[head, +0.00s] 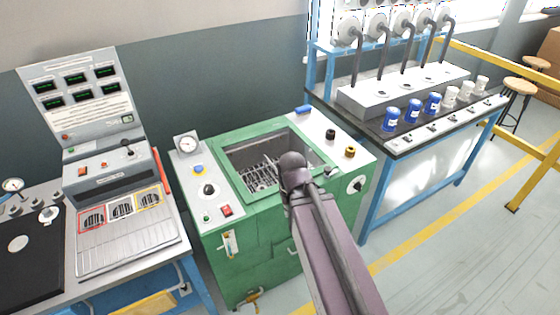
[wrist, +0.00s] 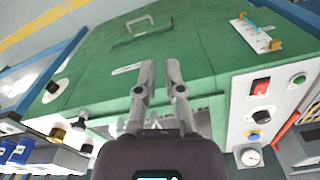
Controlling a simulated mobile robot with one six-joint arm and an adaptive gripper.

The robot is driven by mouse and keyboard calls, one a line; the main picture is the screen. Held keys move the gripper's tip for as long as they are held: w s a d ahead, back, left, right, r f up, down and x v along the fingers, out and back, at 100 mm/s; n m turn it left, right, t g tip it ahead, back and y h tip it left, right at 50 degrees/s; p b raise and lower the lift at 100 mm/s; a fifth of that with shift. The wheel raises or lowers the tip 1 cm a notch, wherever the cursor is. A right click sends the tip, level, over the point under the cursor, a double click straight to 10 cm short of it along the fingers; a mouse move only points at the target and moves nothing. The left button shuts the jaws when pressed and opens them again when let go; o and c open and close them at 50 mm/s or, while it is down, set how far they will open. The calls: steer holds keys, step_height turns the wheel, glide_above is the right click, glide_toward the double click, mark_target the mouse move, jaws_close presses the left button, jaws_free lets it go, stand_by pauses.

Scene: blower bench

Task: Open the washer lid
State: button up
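The washer is a green cabinet (head: 262,262), also filling much of the wrist view (wrist: 210,50). Its top has a green-framed rectangular opening (head: 233,178), with a metal rack (head: 262,174) visible inside. I cannot tell a separate lid from the frame, or whether a clear pane covers it. My arm covers the front right part of the opening in the head view and hides my gripper there. In the wrist view my gripper (wrist: 160,66) has its two fingers apart by a narrow gap, with nothing between them. It is over the washer's front edge; contact cannot be told.
White control panels flank the opening, with a gauge (head: 187,144) and knobs. A front handle (wrist: 140,24) is on the cabinet. A console (head: 125,235) stands left. A blue-framed bench (head: 400,143) with blue and white cups stands right. Open floor (head: 455,235) lies front right.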

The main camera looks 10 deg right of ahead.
steer(key=o, duration=0.3)
steer(key=shift+w+r, duration=0.15)
steer(key=w+d+r+m+t+p, duration=0.1)
steer(key=w+d+r+m+p, duration=0.2)
steer(key=w+m, duration=0.4)
steer(key=w+d+r+m+t+p, duration=0.1)
steer(key=w+d+r+m+p, duration=0.3)
steer(key=w, duration=0.6)
step_height(320, 180, up, 3)
steer(key=m+p, duration=0.2)
steer(key=m, duration=0.1)
steer(key=shift+d+f+m+y, duration=0.15)
steer(key=shift+m+y, duration=0.15)
steer(key=shift+m, duration=0.1)
steer(key=shift+f, duration=0.2)
steer(key=w+f+b, duration=0.1)
steer(key=f+b, duration=0.7)
steer(key=w+f+b, duration=0.1)
steer(key=f+b, duration=0.4)
steer(key=shift+w+a+f, duration=0.1)
steer(key=shift+w+a, duration=0.2)
steer(key=shift+a, duration=0.1)
jaws_close()
